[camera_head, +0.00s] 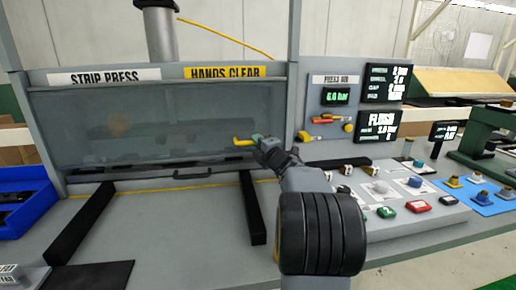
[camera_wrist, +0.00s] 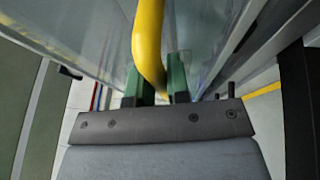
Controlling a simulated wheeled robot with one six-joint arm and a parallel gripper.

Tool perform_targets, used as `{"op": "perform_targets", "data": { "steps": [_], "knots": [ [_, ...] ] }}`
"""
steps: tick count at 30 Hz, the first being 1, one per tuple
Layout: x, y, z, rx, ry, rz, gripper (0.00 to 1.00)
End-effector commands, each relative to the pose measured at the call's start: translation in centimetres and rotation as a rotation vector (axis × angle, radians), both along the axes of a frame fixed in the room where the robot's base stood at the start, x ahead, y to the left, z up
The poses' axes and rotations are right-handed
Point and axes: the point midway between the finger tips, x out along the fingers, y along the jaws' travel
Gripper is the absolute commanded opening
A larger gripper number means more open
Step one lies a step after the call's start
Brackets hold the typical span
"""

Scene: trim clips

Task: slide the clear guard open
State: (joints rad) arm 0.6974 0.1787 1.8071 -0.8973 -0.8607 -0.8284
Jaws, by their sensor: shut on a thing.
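The clear guard (camera_head: 165,125) is a see-through panel across the front of the strip press, under the STRIP PRESS and HANDS CLEAR signs. It is down over the opening. A dark handle (camera_head: 193,174) sits low at its middle. My gripper (camera_head: 257,140) is in front of the guard's right part, above and right of that handle. Its green fingers are shut on a bent yellow rod (camera_head: 242,142), which points left. In the wrist view the yellow rod (camera_wrist: 148,40) passes between the fingers, with clear panel surfaces behind. I cannot tell whether the rod touches the guard.
Two dark rails (camera_head: 82,222) and (camera_head: 252,207) run forward on the bench. A blue bin (camera_head: 28,200) stands at the left. A sloped panel with several buttons and knobs (camera_head: 400,200) is at the right, below displays (camera_head: 378,122). Bare bench lies between the rails.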

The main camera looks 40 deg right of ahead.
Motion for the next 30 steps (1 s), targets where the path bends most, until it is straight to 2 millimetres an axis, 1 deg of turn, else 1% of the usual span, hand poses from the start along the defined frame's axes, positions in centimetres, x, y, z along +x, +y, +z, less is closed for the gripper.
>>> {"op": "perform_targets", "data": {
  "steps": [1,6,9,12,15,18,21,24,30],
  "knots": [
    [-0.1,0.0,2.5,-0.004,-0.007,-0.001,0.0],
    [0.0,0.0,7.2,-0.003,-0.006,-0.001,0.0],
    [0.0,0.0,9.8,-0.003,-0.006,0.0,0.0],
    [0.0,0.1,11.9,-0.001,-0.005,0.0,0.0],
    [0.0,0.1,13.6,-0.001,-0.004,0.0,0.0],
    [0.0,0.1,14.7,-0.001,-0.004,0.001,0.0],
    [0.0,0.1,15.4,-0.002,-0.004,0.002,0.0],
    [0.0,0.1,15.7,-0.001,-0.004,0.002,0.0],
    [0.0,0.1,15.7,-0.001,-0.004,0.002,0.0]
  ]
}}
